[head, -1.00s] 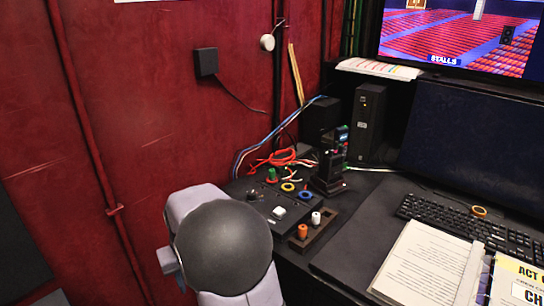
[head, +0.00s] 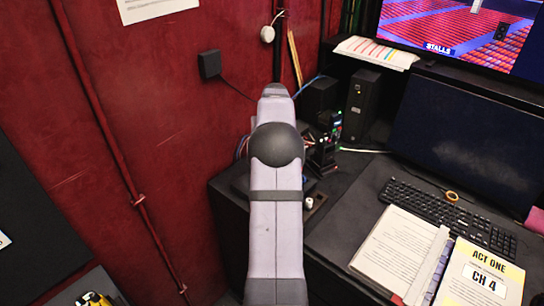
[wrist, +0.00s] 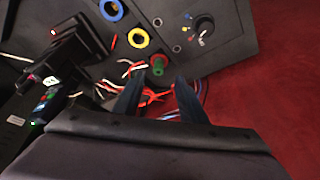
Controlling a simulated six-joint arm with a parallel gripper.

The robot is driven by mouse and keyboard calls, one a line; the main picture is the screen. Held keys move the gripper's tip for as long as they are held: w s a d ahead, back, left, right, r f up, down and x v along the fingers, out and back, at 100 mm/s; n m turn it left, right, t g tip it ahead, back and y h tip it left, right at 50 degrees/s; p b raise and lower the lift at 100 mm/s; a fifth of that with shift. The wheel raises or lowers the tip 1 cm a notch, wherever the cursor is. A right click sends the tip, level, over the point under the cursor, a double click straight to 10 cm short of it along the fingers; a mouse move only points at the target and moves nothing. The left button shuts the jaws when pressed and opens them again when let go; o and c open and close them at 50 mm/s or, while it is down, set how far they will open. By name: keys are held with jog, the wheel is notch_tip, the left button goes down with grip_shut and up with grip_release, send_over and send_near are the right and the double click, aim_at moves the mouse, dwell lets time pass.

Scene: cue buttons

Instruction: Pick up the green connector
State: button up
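The green connector (wrist: 158,65) stands on the dark panel (wrist: 235,45) in the wrist view, with a red ring around its base. My gripper (wrist: 159,77) is open, its two dark fingers pointing at the panel. The connector shows between the fingertips, with a gap on each side; I cannot tell how far the tips are from it in depth. In the head view my arm covers the connector, my gripper and most of the panel.
A yellow ring (wrist: 138,37) and a blue ring (wrist: 112,10) are beside the connector, with a black knob (wrist: 204,25) to its right. Loose red and white wires lie close by. A black upright device (wrist: 75,52) stands left. The keyboard (head: 425,213) and papers (head: 400,250) are farther right.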

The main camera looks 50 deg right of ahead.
jog(key=shift+p+x, duration=2.1)
jog(key=shift+x, duration=1.6)
jog(key=shift+s+d, duration=0.1)
grip_shut()
